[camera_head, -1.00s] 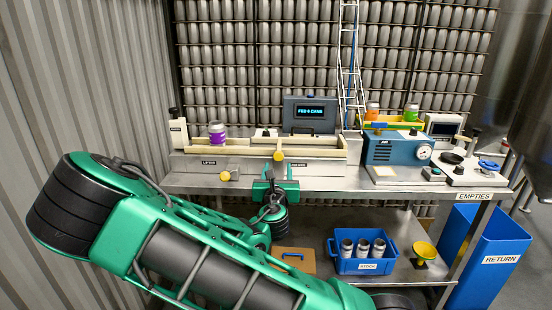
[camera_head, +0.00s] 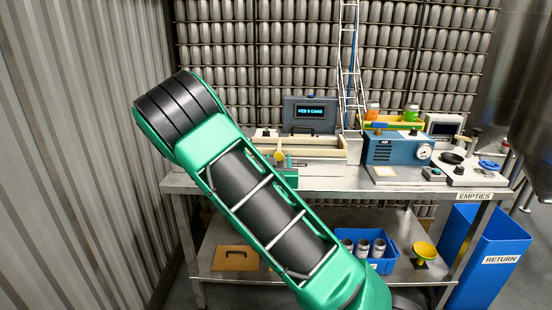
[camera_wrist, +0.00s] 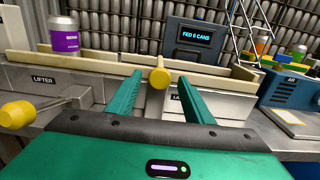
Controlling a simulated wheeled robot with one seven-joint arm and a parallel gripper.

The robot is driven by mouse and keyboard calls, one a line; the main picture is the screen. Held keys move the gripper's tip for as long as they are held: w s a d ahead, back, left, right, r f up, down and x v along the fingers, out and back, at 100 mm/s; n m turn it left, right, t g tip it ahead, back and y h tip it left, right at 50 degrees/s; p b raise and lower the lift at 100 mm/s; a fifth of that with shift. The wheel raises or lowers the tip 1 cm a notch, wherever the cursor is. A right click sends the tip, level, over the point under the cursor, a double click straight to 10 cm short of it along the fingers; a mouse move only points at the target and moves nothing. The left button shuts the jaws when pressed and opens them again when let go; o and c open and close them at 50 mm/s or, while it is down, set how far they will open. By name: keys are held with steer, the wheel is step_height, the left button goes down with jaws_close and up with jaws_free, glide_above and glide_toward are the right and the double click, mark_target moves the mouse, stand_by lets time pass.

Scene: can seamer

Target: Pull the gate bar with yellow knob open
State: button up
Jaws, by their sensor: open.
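In the wrist view, a yellow knob (camera_wrist: 160,78) on a short pale stem sticks out from the cream rail of the machine. It also shows in the head view (camera_head: 280,157). My gripper (camera_wrist: 160,80) is open, with one green finger on each side of this knob. I cannot tell whether either finger touches it. A second yellow knob (camera_wrist: 18,113) on a rod is at the left, near the LIFTER label. In the head view my green arm hides that second knob and most of my gripper. The label behind my right finger is mostly covered.
A purple-labelled can (camera_wrist: 65,36) stands on the machine's left end. A display (camera_head: 309,114) reads FED 0 CANS. A blue unit with a gauge (camera_head: 390,148) stands to the right on the bench. The lower shelf holds a blue bin (camera_head: 350,268) of cans.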

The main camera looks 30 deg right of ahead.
mark_target(278, 156)
steer(key=shift+x, duration=2)
